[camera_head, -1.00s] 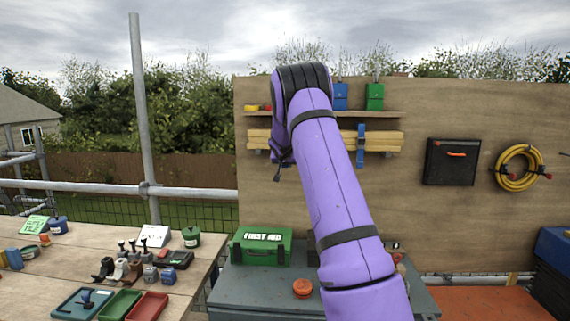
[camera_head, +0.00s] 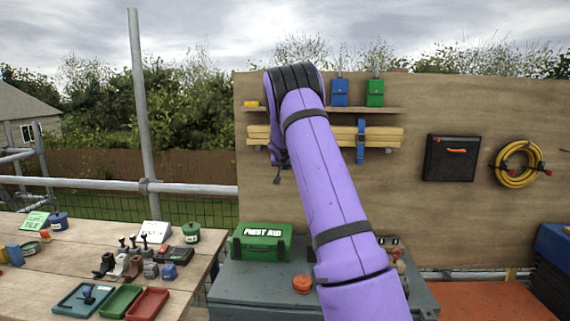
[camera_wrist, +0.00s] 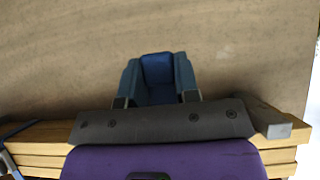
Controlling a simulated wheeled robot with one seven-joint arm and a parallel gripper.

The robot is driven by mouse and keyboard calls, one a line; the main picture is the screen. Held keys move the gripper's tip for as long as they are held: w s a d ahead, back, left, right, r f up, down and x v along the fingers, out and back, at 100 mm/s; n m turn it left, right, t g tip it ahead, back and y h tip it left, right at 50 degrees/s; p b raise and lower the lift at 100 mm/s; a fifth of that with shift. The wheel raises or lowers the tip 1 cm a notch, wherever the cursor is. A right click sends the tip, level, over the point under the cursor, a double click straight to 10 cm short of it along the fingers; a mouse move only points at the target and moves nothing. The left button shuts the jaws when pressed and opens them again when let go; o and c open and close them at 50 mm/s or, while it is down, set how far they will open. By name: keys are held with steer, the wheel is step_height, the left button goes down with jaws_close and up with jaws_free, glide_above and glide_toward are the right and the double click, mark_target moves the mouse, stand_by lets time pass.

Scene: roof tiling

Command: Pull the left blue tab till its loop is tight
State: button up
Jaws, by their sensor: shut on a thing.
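In the wrist view, my gripper (camera_wrist: 158,88) is shut on a blue tab (camera_wrist: 158,68), with a finger on each side of it. The timber battens (camera_wrist: 40,160) run across the bottom of that view, behind my gripper body. The loop of the held tab is hidden, so I cannot tell how tight it is. In the head view, the battens (camera_head: 390,135) lie along the board, and a blue strap (camera_head: 361,142) goes around them to the right of my arm. My arm hides the held tab there.
A shelf (camera_head: 392,109) above the battens carries a blue box (camera_head: 340,92) and a green box (camera_head: 375,92). A black case (camera_head: 451,158) and a yellow coil (camera_head: 518,164) hang to the right. A green first aid box (camera_head: 262,242) stands below on the grey chest (camera_head: 255,283).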

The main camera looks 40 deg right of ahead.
steer(key=shift+f, duration=1.35)
steer(key=o, duration=1.4)
steer(key=shift+o, duration=0.2)
steer(key=shift+a, duration=0.1)
steer(key=shift+s+a, duration=1.95)
steer(key=shift+a, duration=0.25)
